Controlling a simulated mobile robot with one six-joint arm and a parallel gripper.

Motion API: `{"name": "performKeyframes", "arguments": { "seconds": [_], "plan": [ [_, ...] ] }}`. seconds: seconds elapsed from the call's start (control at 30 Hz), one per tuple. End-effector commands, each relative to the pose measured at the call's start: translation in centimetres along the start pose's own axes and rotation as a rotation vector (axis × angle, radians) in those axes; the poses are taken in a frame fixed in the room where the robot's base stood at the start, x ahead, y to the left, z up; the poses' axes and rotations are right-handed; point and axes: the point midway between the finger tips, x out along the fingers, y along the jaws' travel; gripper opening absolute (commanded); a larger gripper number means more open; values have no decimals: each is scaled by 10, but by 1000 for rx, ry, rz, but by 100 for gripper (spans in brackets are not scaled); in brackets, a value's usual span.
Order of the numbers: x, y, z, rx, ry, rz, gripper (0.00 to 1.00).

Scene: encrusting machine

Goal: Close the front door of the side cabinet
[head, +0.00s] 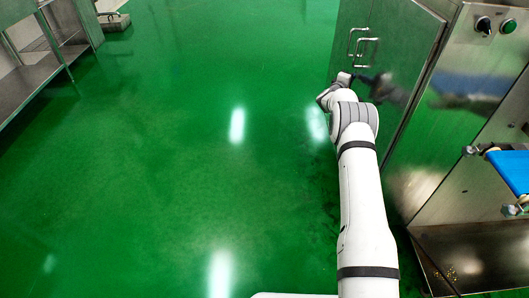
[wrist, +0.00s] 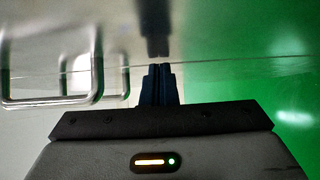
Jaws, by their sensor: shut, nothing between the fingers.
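The side cabinet's front door (head: 408,40) is a shiny metal panel at the upper right of the head view. A bar handle (head: 358,45) shows on it as two loops, one perhaps a reflection; loops of the handle (wrist: 50,100) also show at the left of the wrist view. My gripper (wrist: 158,70) is shut and empty, its fingertips at the shiny door surface, meeting their dark reflection. I cannot tell whether they touch it. In the head view my gripper is small and partly hidden by my wrist. How far the door stands open is unclear.
A blue belt (head: 512,170) sticks out at the far right. A metal shelf (head: 35,80) stands at the upper left. The green floor (head: 170,160) between is clear.

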Motion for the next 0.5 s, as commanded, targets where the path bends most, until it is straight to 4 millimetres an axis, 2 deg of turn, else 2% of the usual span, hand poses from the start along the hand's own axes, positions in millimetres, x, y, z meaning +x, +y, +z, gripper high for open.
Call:
{"name": "performKeyframes", "arguments": {
  "seconds": [0.03,0.27,0.37,0.5],
  "plan": [
    [4,0,12,3,-19,1,0],
    [2,0,8,3,-21,1,0],
    [-6,1,-2,2,-17,0,0],
    [-24,2,-28,-2,-8,0,0]
  ]
}}
